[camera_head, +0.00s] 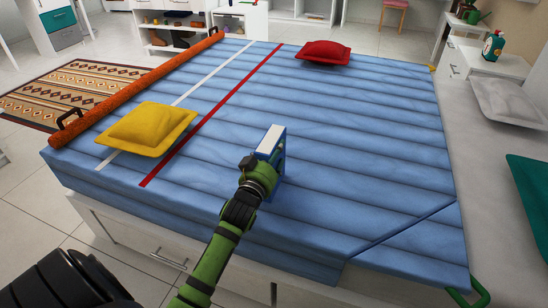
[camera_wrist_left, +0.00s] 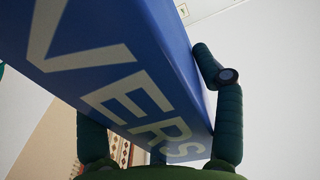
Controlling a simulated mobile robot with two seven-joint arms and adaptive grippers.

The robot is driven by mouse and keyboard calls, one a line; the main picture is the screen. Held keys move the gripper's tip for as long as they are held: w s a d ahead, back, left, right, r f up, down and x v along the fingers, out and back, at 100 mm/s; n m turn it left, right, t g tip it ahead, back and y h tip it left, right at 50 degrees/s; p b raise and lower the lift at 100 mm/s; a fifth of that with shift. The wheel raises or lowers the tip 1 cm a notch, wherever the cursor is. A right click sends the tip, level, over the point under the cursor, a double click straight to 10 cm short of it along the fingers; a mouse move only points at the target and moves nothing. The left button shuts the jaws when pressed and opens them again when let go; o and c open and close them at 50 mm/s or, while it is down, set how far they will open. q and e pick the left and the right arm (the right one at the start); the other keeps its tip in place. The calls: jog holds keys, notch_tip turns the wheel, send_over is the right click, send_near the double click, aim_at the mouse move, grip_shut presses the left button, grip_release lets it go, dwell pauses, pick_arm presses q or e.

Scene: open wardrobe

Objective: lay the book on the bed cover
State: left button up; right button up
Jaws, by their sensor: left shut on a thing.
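A blue book (camera_head: 279,158) with a pale page edge is held upright at the end of my left arm, over the near middle of the blue bed cover (camera_head: 350,150). My left gripper (camera_head: 266,176) is shut on it. In the left wrist view, the book (camera_wrist_left: 120,65) shows large pale letters on its blue face, with green fingers on both sides. I cannot tell whether its lower edge touches the cover. A green part, possibly my right gripper (camera_head: 470,296), shows at the lower right, cut off by the picture edge.
A yellow cushion (camera_head: 147,129) lies left of the book and a red cushion (camera_head: 323,53) lies far back. An orange roll (camera_head: 140,88) runs along the left bed edge. A bottle (camera_head: 493,46) stands on the right cabinet. The cover right of the book is clear.

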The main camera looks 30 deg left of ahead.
pick_arm(q)
jog(key=shift+r, duration=0.1)
jog(key=o, duration=1.7)
jog(key=shift+o, duration=0.2)
jog(key=p+v, duration=0.1)
jog(key=v, duration=1.1)
